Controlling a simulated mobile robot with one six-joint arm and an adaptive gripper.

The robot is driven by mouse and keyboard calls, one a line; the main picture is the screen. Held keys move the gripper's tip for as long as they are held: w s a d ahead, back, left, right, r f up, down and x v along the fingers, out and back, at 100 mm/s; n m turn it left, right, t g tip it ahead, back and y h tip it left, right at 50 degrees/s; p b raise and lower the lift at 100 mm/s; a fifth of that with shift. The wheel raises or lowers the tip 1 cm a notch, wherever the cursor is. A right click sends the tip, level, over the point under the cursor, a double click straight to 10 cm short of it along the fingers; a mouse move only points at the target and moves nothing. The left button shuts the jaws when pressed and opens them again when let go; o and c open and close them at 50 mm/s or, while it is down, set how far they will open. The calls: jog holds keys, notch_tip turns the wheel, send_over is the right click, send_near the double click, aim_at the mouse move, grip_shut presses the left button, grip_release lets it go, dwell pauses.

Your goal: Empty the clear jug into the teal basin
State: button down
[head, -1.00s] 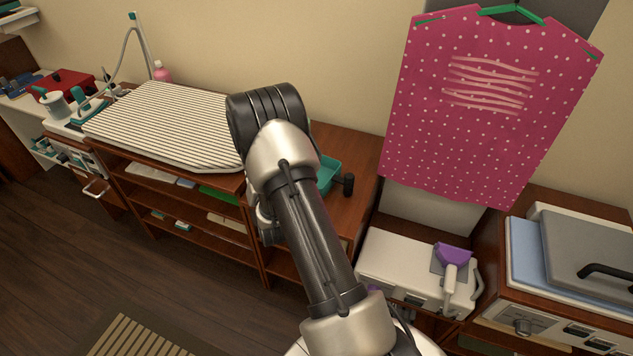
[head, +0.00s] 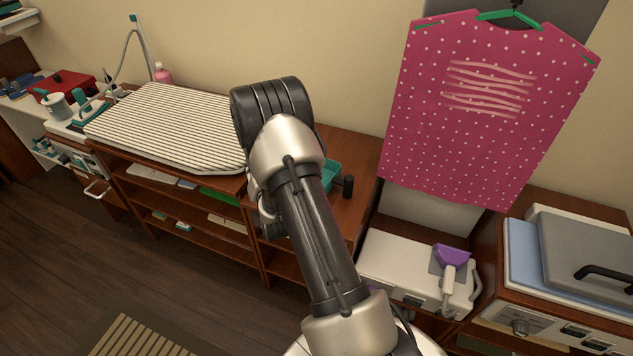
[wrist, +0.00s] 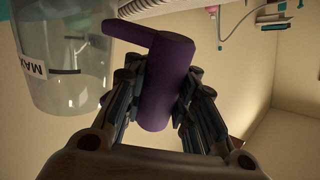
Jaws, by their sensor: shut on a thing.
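The clear jug (wrist: 75,75) fills the left of the wrist view, with a MAX mark on its wall. Its purple handle (wrist: 168,85) lies between the fingers of my gripper (wrist: 160,92), which is shut on it. The wrist picture is turned over, so I cannot tell the jug's exact tilt or how much liquid is in it. The teal basin (head: 330,174) stands on the wooden shelf top in the head view, partly hidden behind my arm. The gripper and jug are mostly hidden by my arm in the head view.
A striped ironing board (head: 170,125) lies left of my arm. A pink dotted garment (head: 490,110) hangs at right, above a white machine (head: 405,270) with a purple-headed tool. The wall is close behind.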

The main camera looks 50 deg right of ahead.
jog(key=shift+d+r+m+p, duration=0.2)
jog(key=shift+r+m+p, duration=0.3)
jog(key=shift+r, duration=0.4)
jog(key=shift+r, duration=0.1)
jog(key=shift+d, duration=0.1)
jog(key=shift+d+r+m+y, duration=0.4)
jog(key=shift+m+y, duration=0.2)
jog(key=shift+m, duration=0.1)
jog(key=shift+s+d+r+m+g, duration=0.2)
jog(key=shift+d+m+g, duration=0.1)
jog(key=shift+d+m, duration=0.25)
dwell(1.3)
jog(key=shift+d+r+m+y+p, duration=0.3)
jog(key=shift+d+m+y+p, duration=0.15)
jog(key=shift+m+p, duration=0.1)
